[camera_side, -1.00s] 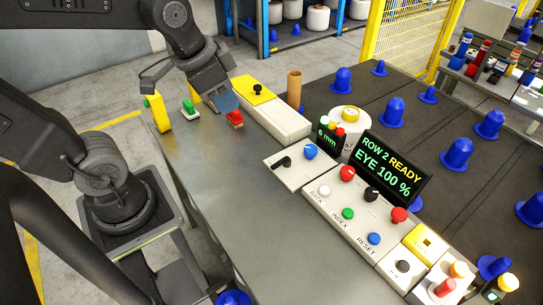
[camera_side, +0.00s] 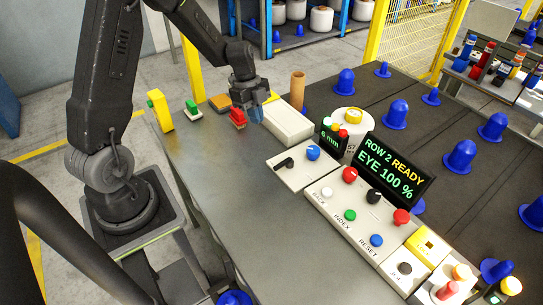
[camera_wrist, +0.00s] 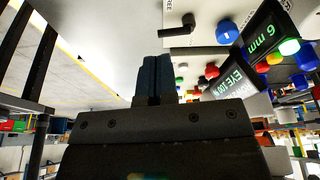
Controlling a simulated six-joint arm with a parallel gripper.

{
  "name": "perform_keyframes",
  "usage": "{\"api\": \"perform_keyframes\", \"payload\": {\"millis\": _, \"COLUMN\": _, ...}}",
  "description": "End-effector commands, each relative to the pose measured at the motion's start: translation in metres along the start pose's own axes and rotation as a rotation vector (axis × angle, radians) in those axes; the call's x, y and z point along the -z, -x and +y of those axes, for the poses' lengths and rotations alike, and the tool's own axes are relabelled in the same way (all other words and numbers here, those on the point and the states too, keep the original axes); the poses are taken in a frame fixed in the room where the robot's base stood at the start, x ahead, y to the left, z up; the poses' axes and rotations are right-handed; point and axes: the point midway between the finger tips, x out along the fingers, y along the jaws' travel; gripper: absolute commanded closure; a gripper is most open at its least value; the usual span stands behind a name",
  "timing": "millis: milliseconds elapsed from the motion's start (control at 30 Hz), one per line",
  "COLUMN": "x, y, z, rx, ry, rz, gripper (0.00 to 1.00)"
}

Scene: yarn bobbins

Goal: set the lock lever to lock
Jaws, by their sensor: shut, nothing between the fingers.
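The lock lever (camera_side: 287,163) is a black lever on a pale plate (camera_side: 301,179), left of a blue knob (camera_side: 313,153). In the wrist view the lever (camera_wrist: 180,29) lies near the top, by printed letters that read partly "REE". The plate's other lettering is not readable. My gripper (camera_side: 257,117) is above the bench, up and left of the lever and apart from it. In the wrist view its blue fingers (camera_wrist: 153,78) are together with nothing between them, pointing toward the plate.
A brown tube (camera_side: 297,90) and a display (camera_side: 391,172) rise near the plate. The bench front (camera_side: 225,195) is clear.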

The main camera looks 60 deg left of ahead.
Motion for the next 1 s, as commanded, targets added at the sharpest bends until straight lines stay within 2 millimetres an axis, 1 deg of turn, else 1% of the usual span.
{"api": "perform_keyframes", "payload": {"millis": 33, "x": -0.005, "y": -0.005, "z": -0.001, "rx": -0.005, "ry": -0.015, "rz": 0.006, "gripper": 1.0}}
{"api": "perform_keyframes", "payload": {"millis": 133, "x": -0.009, "y": -0.009, "z": -0.003, "rx": -0.007, "ry": -0.039, "rz": 0.012, "gripper": 1.0}}
{"api": "perform_keyframes", "payload": {"millis": 467, "x": -0.009, "y": -0.01, "z": -0.002, "rx": -0.008, "ry": -0.046, "rz": 0.013, "gripper": 1.0}}
{"api": "perform_keyframes", "payload": {"millis": 567, "x": -0.009, "y": -0.013, "z": -0.002, "rx": -0.009, "ry": -0.045, "rz": 0.013, "gripper": 1.0}}
{"api": "perform_keyframes", "payload": {"millis": 667, "x": -0.009, "y": -0.024, "z": -0.002, "rx": -0.011, "ry": -0.045, "rz": 0.014, "gripper": 1.0}}
{"api": "perform_keyframes", "payload": {"millis": 767, "x": -0.008, "y": -0.041, "z": -0.001, "rx": -0.013, "ry": -0.045, "rz": 0.014, "gripper": 1.0}}
{"api": "perform_keyframes", "payload": {"millis": 1000, "x": -0.007, "y": -0.091, "z": 0.0, "rx": -0.015, "ry": -0.045, "rz": 0.013, "gripper": 1.0}}
